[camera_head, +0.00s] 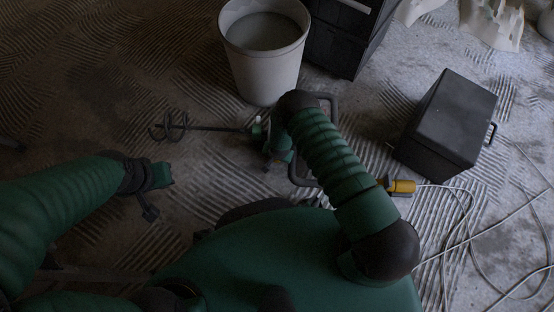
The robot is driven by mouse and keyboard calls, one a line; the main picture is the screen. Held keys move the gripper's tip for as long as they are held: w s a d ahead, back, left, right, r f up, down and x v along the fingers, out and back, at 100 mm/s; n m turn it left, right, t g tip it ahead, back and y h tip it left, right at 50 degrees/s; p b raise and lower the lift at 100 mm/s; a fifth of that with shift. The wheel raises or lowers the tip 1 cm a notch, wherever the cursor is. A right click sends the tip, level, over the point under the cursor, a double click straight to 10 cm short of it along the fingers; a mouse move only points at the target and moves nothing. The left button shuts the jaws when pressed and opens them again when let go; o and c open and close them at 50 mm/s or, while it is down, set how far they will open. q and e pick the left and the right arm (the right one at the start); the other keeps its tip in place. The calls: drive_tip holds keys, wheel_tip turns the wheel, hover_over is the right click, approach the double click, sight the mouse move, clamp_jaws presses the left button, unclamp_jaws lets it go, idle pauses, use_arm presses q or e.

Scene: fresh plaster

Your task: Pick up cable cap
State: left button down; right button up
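A yellow cable cap (402,187) lies on the ridged floor right of my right forearm, at the end of a pale cable (440,187). My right arm reaches up and bends over at a dark joint. My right gripper (273,160) is left of the cap and apart from it, over the body of a mixing tool. Its fingers are dark and small, so their state is unclear. My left gripper (158,192) hangs over bare floor at left, far from the cap. Its dark fingers are partly hidden, and I cannot tell their opening.
The mixer's paddle (172,126) and shaft point left on the floor. A white bucket (265,75) with grey contents stands behind. A dark box (447,122) stands right of the cap, and a black case (345,40) at the back. Loose cable loops cover the right floor.

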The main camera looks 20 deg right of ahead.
drive_tip(key=shift+w+d+r, duration=0.1)
drive_tip(key=shift+w+d, duration=0.05)
drive_tip(key=shift+w, duration=0.2)
clamp_jaws()
drive_tip(key=shift+r+p, duration=0.3)
drive_tip(key=shift+p, duration=0.1)
wheel_tip(320, 180, up, 4)
drive_tip(key=p, duration=0.3)
drive_tip(key=s+p, duration=0.2)
drive_tip(key=s, duration=0.3)
drive_tip(key=s+a+p, duration=0.1)
drive_tip(key=s+p, duration=0.1)
drive_tip(key=s, duration=0.3)
drive_tip(key=s+a+p, duration=0.1)
drive_tip(key=s+p, duration=0.2)
drive_tip(key=s, duration=0.2)
drive_tip(key=shift+a+r, duration=0.1)
drive_tip(key=shift+r, duration=0.05)
drive_tip(key=shift+s+a, duration=0.15)
drive_tip(key=shift+s, duration=0.55)
drive_tip(key=shift+p, duration=0.35)
